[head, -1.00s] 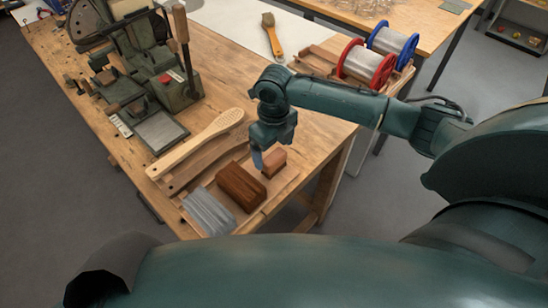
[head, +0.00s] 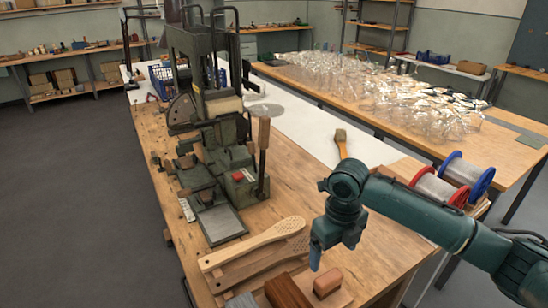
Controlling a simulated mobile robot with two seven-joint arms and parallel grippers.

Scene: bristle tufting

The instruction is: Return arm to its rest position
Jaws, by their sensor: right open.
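My right arm comes in from the right, and its gripper (head: 315,257) points down above the near end of the wooden workbench (head: 290,180). The gripper is open, and no object shows between its fingers. A small reddish-brown block (head: 327,282) lies just below and beside the fingertips. A larger dark brown block (head: 287,291) lies to its left, cut by the bottom edge. A wooden brush body with holes (head: 253,243) lies to the left of the gripper. My left gripper is not in view.
A green tufting machine (head: 215,130) with a lever stands on the bench's left. Red (head: 438,187) and blue (head: 467,174) spools stand behind my right forearm. A brush with a yellow handle (head: 341,144) lies beyond. A second table (head: 330,88) carries many clear bundles.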

